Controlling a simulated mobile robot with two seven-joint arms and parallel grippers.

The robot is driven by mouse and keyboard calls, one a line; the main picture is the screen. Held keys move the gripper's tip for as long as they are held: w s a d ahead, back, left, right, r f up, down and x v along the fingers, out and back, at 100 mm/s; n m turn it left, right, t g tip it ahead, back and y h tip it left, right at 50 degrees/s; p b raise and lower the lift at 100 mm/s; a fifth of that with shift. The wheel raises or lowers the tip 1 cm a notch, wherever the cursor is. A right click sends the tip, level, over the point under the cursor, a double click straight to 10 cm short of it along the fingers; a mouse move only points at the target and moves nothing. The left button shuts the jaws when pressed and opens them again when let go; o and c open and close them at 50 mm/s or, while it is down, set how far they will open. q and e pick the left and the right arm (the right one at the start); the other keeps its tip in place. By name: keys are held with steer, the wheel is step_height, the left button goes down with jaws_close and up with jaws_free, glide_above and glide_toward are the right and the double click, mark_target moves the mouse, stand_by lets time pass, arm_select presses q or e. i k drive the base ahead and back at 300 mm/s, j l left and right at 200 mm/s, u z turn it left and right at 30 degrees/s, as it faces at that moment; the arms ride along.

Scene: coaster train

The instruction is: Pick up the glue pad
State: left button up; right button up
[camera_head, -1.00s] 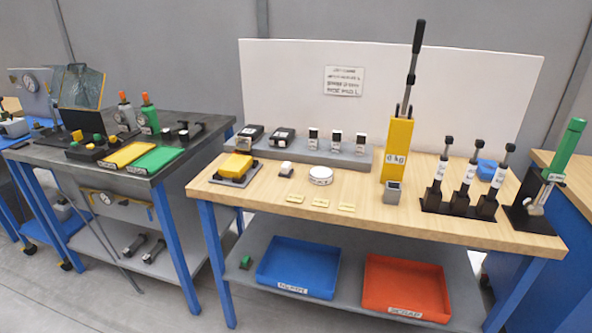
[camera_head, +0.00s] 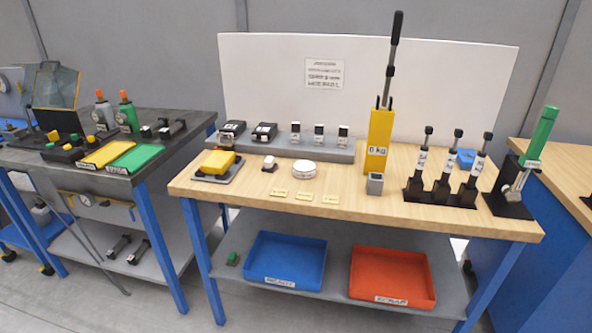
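No thing in view carries a readable glue pad label, so I cannot tell for certain which one it is. Candidates on the wooden workbench (camera_head: 400,210) are a round white pad-like disc (camera_head: 304,168), a small white-topped block on a dark base (camera_head: 269,163), and a yellow block (camera_head: 217,162) on a grey plate at the left end. The disc lies flat, right of the white-topped block. Three small pale labelled cards lie in front of it. Neither of my grippers shows in the view.
A yellow lever press (camera_head: 379,140) and several dark upright tools (camera_head: 443,180) stand to the right. A grey riser (camera_head: 270,147) holds small devices. Blue (camera_head: 287,262) and red (camera_head: 393,278) trays sit on the lower shelf. A dark bench (camera_head: 90,170) is left; floor shows in front.

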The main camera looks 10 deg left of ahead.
mark_target(269, 166)
steer(key=i+j+z, duration=0.3)
steer(key=j, duration=0.2)
steer(key=j+z, duration=0.25)
steer(key=j, duration=0.3)
steer(key=i+j+z, duration=0.1)
steer(key=j+z, duration=0.2)
steer(key=j, duration=0.3)
